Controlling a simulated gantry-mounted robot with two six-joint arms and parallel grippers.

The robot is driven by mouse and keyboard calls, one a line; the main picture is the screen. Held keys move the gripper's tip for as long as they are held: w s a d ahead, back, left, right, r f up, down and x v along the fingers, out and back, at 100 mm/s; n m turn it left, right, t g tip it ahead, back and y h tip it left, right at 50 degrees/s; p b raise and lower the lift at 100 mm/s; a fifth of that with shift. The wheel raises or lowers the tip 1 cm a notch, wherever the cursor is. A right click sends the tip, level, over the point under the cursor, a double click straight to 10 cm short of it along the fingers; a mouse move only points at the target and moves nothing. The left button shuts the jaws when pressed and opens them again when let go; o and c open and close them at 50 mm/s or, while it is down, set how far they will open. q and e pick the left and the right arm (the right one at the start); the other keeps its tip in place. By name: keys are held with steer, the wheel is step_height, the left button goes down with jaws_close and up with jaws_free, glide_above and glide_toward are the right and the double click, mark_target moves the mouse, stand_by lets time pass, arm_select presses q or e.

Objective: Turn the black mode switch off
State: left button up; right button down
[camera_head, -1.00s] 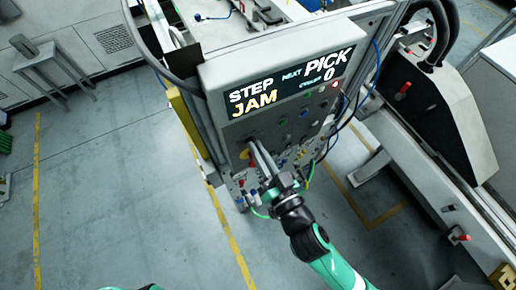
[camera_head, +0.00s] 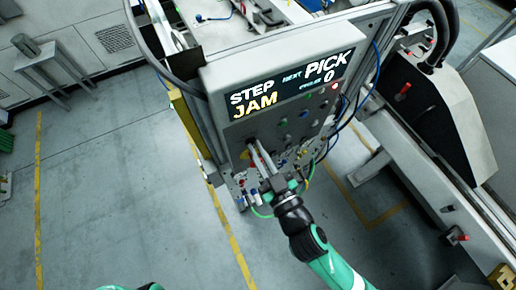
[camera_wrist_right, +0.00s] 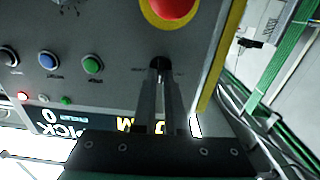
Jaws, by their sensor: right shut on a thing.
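The black mode switch (camera_wrist_right: 159,64) is a small dark knob on the grey control panel (camera_wrist_right: 120,30), below the red emergency button in the right wrist view. My right gripper (camera_wrist_right: 160,72) is shut on it, with one finger on each side. The fingertips partly hide the knob, so its pointer position cannot be read. In the head view my right gripper (camera_head: 254,146) reaches the lower left of the panel, and the switch is hidden behind its fingers. My left gripper is not in view.
The panel display (camera_head: 285,88) reads STEP JAM, NEXT PICK and 0. The red emergency button (camera_wrist_right: 172,5) on yellow is close to my fingertips. A blue button (camera_wrist_right: 47,60) and a green button (camera_wrist_right: 93,64) are on the same panel. A red lamp (camera_head: 334,86) glows beside the display.

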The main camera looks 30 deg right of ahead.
steer(key=n, duration=0.3)
steer(key=shift+a+n+p, duration=0.1)
steer(key=shift+n+p, duration=0.3)
steer(key=n+p, duration=0.1)
steer(key=n, duration=0.3)
steer(key=n+p, duration=0.1)
steer(key=n, duration=0.4)
steer(key=shift+a+f+p, duration=0.15)
steer(key=shift+p, duration=0.15)
steer(key=shift+n, duration=0.3)
steer(key=c, duration=1)
jaws_free()
steer(key=shift+o, duration=0.2)
